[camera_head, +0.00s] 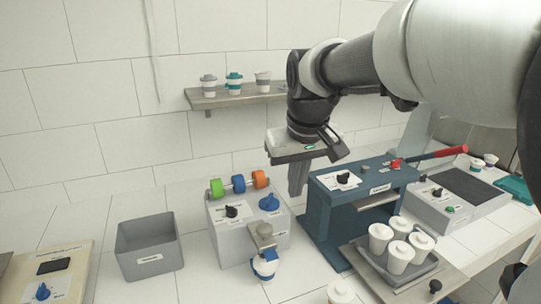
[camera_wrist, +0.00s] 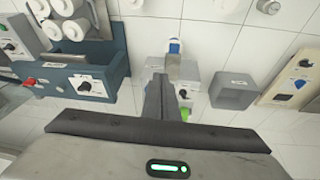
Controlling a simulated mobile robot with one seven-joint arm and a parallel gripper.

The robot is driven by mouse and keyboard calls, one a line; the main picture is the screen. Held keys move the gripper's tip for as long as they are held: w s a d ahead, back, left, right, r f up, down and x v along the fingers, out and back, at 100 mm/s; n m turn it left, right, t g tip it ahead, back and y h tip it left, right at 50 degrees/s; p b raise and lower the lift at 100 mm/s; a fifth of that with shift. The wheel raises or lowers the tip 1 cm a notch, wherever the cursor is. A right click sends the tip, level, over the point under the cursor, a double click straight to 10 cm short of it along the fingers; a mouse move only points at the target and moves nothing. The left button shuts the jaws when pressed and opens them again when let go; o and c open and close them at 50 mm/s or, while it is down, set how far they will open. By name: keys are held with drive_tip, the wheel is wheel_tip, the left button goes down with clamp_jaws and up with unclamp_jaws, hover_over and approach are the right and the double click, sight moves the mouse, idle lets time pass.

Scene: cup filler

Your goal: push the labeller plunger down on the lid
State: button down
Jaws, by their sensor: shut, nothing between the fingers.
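The labeller (camera_head: 222,236) is a grey box with green, blue and orange rolls on top and a black and a blue knob. Its grey plunger (camera_head: 263,230) sticks out at the front, above a white cup with a blue band (camera_head: 265,267). The plunger hides part of the cup's top, so I cannot tell the gap to the lid. My gripper (camera_head: 297,190) is shut and empty, pointing down, above and to the right of the labeller. In the wrist view, the shut fingers (camera_wrist: 159,78) cover part of the labeller, with the cup (camera_wrist: 174,46) beyond.
A dark blue press (camera_head: 330,215) with a red lever (camera_head: 435,158) stands close on the right. A tray (camera_head: 365,268) of several white cups is before it. A grey bin (camera_head: 150,247) stands left. A wall shelf (camera_head: 235,97) holds three cups behind.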

drive_tip(key=n, duration=0.1)
hover_over(265, 226)
drive_tip(key=s+d, duration=0.2)
drive_tip(key=s, duration=0.1)
wheel_tip(265, 226, down, 4)
drive_tip(key=shift+s+a+r+g+y, duration=0.2)
drive_tip(key=shift+a+g+y, duration=0.05)
drive_tip(key=shift+g+y, duration=0.15)
drive_tip(key=x, duration=0.8)
drive_tip(key=s+x, duration=0.1)
drive_tip(key=x, duration=0.3)
drive_tip(key=shift+w+d+f, duration=0.1)
drive_tip(key=shift+d+f, duration=0.05)
drive_tip(key=shift+f, duration=0.95)
